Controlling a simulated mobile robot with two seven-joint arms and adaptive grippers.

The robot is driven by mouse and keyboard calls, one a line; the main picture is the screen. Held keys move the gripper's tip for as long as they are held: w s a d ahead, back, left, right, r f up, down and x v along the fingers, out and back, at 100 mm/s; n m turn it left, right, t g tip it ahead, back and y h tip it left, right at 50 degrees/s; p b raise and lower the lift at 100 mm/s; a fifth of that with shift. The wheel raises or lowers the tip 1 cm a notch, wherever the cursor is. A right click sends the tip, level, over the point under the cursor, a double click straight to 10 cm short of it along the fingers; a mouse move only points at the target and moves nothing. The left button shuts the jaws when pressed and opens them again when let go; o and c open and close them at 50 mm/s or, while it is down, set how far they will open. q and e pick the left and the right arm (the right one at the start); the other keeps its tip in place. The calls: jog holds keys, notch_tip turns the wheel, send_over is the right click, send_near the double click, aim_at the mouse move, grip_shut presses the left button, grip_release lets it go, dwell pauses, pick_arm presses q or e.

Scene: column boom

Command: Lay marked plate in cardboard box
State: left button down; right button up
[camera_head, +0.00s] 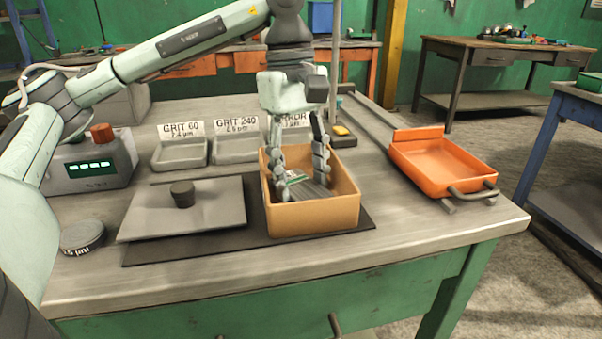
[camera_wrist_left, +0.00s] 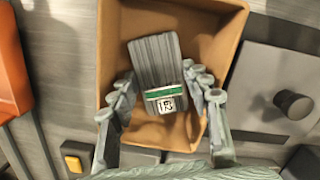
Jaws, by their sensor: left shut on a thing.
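The marked plate (camera_head: 314,190) is a grey ribbed slab with a green and white label. It is inside the open cardboard box (camera_head: 312,216), which stands on a dark mat near the table's front. My left gripper (camera_head: 302,181) reaches down into the box and is shut on the plate. In the left wrist view the plate (camera_wrist_left: 157,58) lies between the two fingers (camera_wrist_left: 160,88), its label near them, within the box walls (camera_wrist_left: 222,40). I cannot tell whether the plate touches the box floor. My right gripper is not in view.
A grey lid-like plate with a dark knob (camera_head: 182,194) lies left of the box. Grey labelled trays (camera_head: 237,150) stand behind. An orange tray (camera_head: 440,165) is at the right, with bare tabletop between it and the box. A device with a green display (camera_head: 90,165) stands at the left.

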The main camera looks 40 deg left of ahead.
aim_at(297, 182)
pick_arm(q)
jog(key=c, duration=1.2)
grip_release()
jog(key=shift+f, duration=0.1)
jog(key=shift+o, duration=0.9)
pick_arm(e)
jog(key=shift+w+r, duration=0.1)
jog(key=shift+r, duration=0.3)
pick_arm(q)
jog(key=shift+r, duration=0.2)
jog(key=shift+r, duration=0.3)
notch_tip(297, 182, up, 11)
jog(key=a+p, duration=0.1)
jog(key=p, duration=0.2)
jog(key=shift+w+a, duration=0.3)
jog(key=shift+a, duration=0.05)
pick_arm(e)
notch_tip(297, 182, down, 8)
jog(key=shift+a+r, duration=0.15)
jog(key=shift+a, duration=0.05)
